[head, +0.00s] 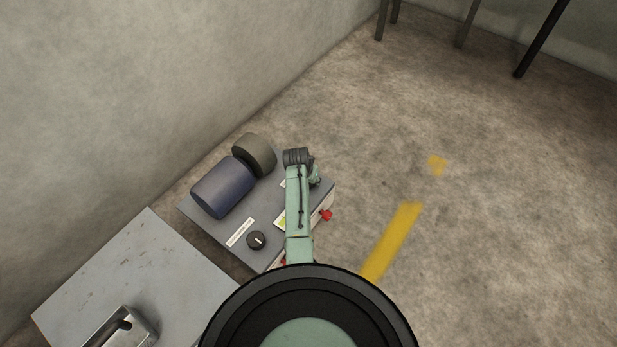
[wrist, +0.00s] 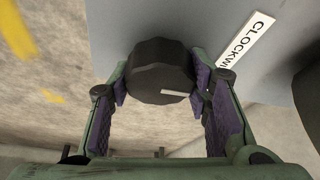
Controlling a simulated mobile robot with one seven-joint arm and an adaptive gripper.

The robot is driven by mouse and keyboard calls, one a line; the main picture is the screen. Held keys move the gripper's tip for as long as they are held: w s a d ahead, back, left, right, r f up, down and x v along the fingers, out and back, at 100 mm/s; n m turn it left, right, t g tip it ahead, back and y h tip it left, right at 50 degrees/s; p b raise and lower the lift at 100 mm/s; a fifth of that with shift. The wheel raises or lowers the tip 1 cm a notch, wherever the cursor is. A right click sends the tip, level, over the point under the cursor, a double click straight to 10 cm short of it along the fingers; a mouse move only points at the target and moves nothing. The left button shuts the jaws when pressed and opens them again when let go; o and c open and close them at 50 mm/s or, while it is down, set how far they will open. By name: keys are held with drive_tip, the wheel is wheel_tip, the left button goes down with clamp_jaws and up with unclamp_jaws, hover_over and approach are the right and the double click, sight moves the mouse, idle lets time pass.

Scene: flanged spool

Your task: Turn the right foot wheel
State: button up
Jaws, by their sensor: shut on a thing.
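In the wrist view a dark faceted wheel (wrist: 160,66) with a pale pointer mark sits on a grey panel (wrist: 105,35). My gripper (wrist: 160,84) is shut on this wheel, with a purple pad on each side of it. In the head view my arm covers the gripped wheel at the far right part of the grey machine top (head: 223,237). Another dark wheel (head: 256,240) with a pale mark is at the near part of that top, apart from my gripper.
A blue cylinder (head: 223,187) and a dark olive roller (head: 254,154) lie on the machine's left side. A red knob (head: 326,214) sticks out on its right. A wall stands behind; floor at right is open.

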drive_tip(key=shift+m+g+h+b, duration=0.4)
drive_tip(key=shift+m+h, duration=0.2)
drive_tip(key=shift+m, duration=1.3)
drive_tip(key=o, duration=1.2)
drive_tip(key=shift+c, duration=0.2)
drive_tip(key=v, duration=1.2)
